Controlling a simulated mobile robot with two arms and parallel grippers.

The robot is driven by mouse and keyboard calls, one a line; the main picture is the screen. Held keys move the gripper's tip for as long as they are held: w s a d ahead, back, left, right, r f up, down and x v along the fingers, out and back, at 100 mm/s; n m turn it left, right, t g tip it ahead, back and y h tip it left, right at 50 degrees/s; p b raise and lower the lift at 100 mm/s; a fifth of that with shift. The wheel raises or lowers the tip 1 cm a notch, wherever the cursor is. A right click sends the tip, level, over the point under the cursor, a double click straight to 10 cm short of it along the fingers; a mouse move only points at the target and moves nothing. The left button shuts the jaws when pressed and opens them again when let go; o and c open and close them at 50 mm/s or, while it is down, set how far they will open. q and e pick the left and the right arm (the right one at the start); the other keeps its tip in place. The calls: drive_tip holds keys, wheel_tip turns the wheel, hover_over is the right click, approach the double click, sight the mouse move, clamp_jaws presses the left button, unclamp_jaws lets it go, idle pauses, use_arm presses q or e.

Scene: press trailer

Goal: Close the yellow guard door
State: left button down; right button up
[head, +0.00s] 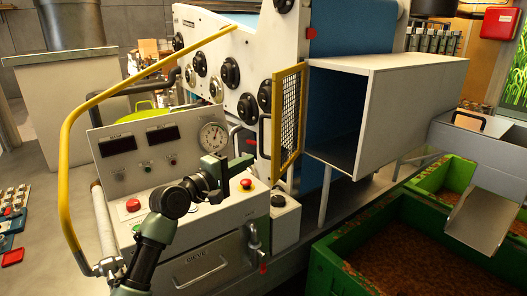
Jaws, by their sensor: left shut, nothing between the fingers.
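The yellow guard door (288,118), a yellow frame with dark wire mesh, stands swung open at the left edge of the box-shaped grey chute (405,100). The chute's opening is uncovered and its dark inside shows. A dark handle shows at the door's left side. My left gripper (246,172) is shut and empty, in front of the control panel and to the left of the door, apart from it in the picture. My right gripper is not in view.
The control panel (128,172) has a gauge, displays and red buttons. A yellow curved rail (68,165) rises at left. Green bins (325,255) of brown material and a grey metal tray (485,215) stand at right.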

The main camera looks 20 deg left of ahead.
sight(263, 154)
use_arm(q)
drive_tip(key=p+x, duration=0.1)
drive_tip(key=x, duration=0.6)
drive_tip(key=shift+w+f, duration=0.1)
drive_tip(key=shift+w, duration=0.05)
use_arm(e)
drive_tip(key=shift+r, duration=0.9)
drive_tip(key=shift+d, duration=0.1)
